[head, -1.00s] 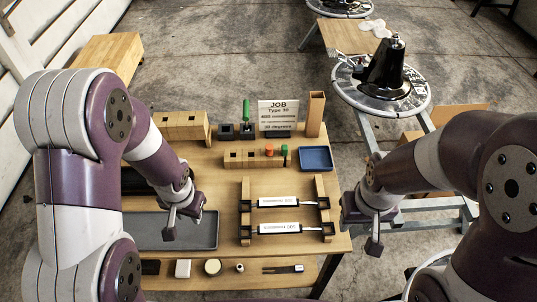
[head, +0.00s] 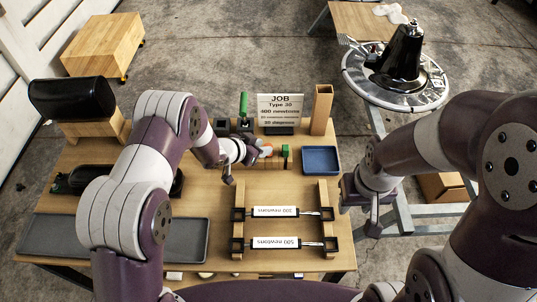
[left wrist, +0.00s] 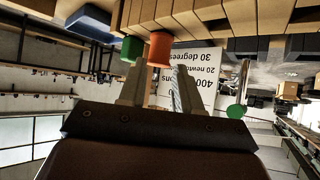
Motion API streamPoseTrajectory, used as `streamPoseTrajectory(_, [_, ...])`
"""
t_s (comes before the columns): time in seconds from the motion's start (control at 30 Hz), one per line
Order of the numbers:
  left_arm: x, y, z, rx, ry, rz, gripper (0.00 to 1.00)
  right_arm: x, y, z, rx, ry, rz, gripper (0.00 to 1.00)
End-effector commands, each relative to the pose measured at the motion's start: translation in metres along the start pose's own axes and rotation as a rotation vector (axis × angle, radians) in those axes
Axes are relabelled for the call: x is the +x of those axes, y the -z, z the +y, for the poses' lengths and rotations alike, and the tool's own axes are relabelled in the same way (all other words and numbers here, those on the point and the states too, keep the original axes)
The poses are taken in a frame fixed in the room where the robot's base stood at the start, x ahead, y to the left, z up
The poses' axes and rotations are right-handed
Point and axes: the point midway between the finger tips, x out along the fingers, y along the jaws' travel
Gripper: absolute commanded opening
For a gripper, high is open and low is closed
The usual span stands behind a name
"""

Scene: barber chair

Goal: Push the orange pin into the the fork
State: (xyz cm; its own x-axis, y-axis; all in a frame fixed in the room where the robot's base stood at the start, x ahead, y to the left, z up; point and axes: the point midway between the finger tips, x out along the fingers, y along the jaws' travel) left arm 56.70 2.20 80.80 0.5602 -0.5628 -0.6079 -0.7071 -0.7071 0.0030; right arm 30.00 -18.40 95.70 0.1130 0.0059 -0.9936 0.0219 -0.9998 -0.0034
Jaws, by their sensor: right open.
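The orange pin (head: 266,151) stands in the wooden block (head: 262,167) on the table, partly hidden by my left gripper. My left gripper (head: 254,153) is at the pin from the left. In the left wrist view the orange head of the pin (left wrist: 160,46) lies between and just past the two spread fingertips (left wrist: 158,75); I cannot tell whether they touch it. A pronged metal piece (head: 348,42), perhaps the fork, shows at the black cone's base (head: 402,53) on the round stand. My right gripper (head: 371,215) is open and empty, right of the table.
A green pin (head: 285,153) stands right beside the orange one. A blue tray (head: 321,160), a tall wooden post (head: 322,110) and the job sign (head: 280,107) are close by. Two labelled spring gauges (head: 275,211) lie in front. A grey tray (head: 55,237) is at front left.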

Motion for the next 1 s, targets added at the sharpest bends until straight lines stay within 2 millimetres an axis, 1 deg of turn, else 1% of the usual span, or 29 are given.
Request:
streamPoseTrajectory(0.03, [0.009, -0.001, 0.001, 0.001, -0.003, -0.001, 0.33, -0.002, 0.000, 0.000, 0.000, 0.000, 0.000, 0.43])
streamPoseTrajectory(0.13, [0.029, -0.002, 0.001, 0.002, -0.002, -0.001, 0.33, -0.003, 0.000, 0.000, 0.000, 0.000, 0.001, 0.43])
streamPoseTrajectory(0.2, [0.039, -0.001, 0.001, 0.002, -0.001, 0.000, 0.33, -0.002, 0.000, 0.000, 0.000, 0.000, 0.000, 0.43])
streamPoseTrajectory(0.27, [0.044, -0.001, 0.001, 0.001, 0.000, 0.000, 0.33, -0.002, 0.000, 0.000, 0.000, 0.000, 0.000, 0.43])
streamPoseTrajectory(0.47, [0.045, -0.001, 0.000, 0.001, 0.001, 0.000, 0.33, -0.002, 0.000, 0.000, 0.000, 0.000, 0.000, 0.43])
streamPoseTrajectory(0.57, [0.045, -0.001, 0.000, 0.001, 0.001, 0.000, 0.04, -0.002, 0.000, 0.000, 0.000, 0.000, 0.000, 0.43])
streamPoseTrajectory(0.6, [0.045, -0.001, 0.000, 0.001, 0.001, 0.000, 0.00, -0.002, 0.000, 0.000, 0.000, 0.000, 0.000, 0.43])
streamPoseTrajectory(0.9, [0.044, 0.000, 0.000, 0.001, 0.001, 0.000, 0.00, -0.003, 0.000, 0.000, 0.000, 0.000, 0.000, 0.43])
streamPoseTrajectory(1.0, [0.040, 0.005, 0.000, 0.001, 0.001, 0.001, 0.00, -0.009, 0.001, 0.000, 0.000, 0.000, 0.000, 0.43])
